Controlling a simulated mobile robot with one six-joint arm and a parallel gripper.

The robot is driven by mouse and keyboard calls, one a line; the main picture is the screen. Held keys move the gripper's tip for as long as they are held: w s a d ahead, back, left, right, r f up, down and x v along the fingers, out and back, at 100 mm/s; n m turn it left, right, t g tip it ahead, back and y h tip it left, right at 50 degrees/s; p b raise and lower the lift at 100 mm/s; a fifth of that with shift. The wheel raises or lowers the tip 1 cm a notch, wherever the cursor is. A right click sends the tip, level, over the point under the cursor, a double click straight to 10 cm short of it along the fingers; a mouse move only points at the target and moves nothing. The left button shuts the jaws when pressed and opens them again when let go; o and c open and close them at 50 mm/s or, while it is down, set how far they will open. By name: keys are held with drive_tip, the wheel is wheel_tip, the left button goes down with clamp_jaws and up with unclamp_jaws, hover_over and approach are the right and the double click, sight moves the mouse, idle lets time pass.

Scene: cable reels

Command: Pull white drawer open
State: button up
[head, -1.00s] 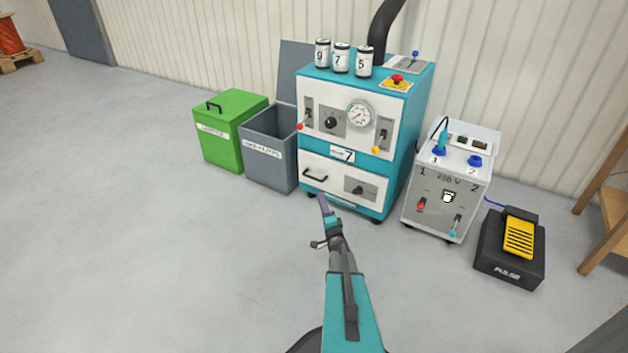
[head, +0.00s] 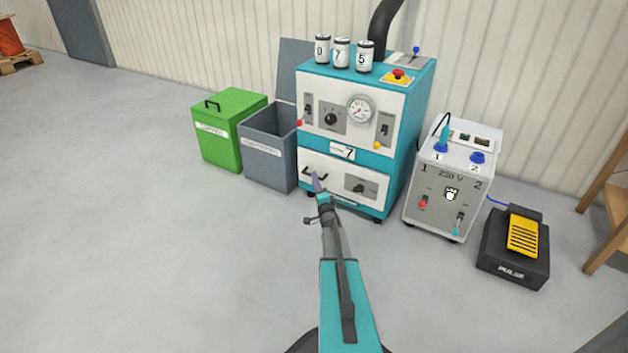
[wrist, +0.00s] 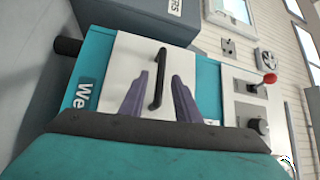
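The white drawer (head: 338,181) is the lower front panel of the teal machine, with a black bar handle (head: 310,173) on its left part and a dark knob on its right. The drawer sits flush in the machine. My gripper (head: 317,182) is in front of the handle and partly covers it in the head view. In the wrist view my gripper (wrist: 161,97) shows two purple fingers spread apart, with the black handle (wrist: 158,80) appearing between them. The fingers do not appear closed on it. Whether the fingertips reach around the handle is hard to tell.
A grey bin (head: 267,155) with a raised lid and a green bin (head: 222,135) stand left of the machine (head: 402,140). A white power unit (head: 447,190) and a black pedal with yellow top (head: 523,235) stand right. The floor in front is clear.

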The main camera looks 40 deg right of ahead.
drive_tip(key=shift+b+x, duration=0.45)
drive_tip(key=shift+x, duration=1.25)
clamp_jaws()
